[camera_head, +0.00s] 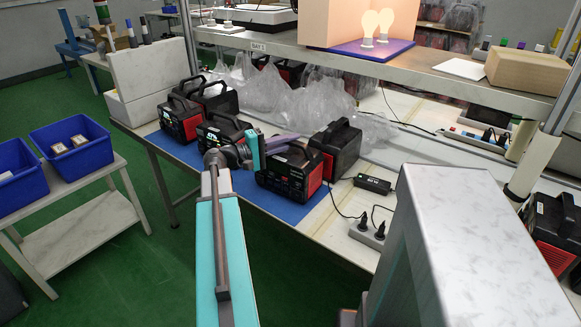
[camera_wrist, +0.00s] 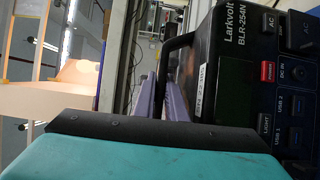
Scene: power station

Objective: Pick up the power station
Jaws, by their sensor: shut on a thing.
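Several black power stations with red trim stand on the blue mat (camera_head: 304,211) of the workbench. My gripper (camera_head: 290,139) reaches in from the left, at the top of the front right power station (camera_head: 289,180). In the wrist view this power station (camera_wrist: 232,75) fills the right side, with the label "Larkvolt BLR-254N" and several ports and buttons. The purple fingers of my gripper (camera_wrist: 162,98) are shut on its black handle (camera_wrist: 178,44), one finger on each side. The lower part of the handle is hidden by the fingers. I cannot tell whether the power station is lifted off the mat.
Another power station (camera_head: 337,148) stands close behind to the right, and others (camera_head: 222,135) stand to the left. Clear plastic wrap (camera_head: 310,106) lies behind. A black adapter (camera_head: 373,184) and a power strip (camera_head: 368,234) with cables lie to the right. A shelf (camera_head: 430,72) overhangs the back.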

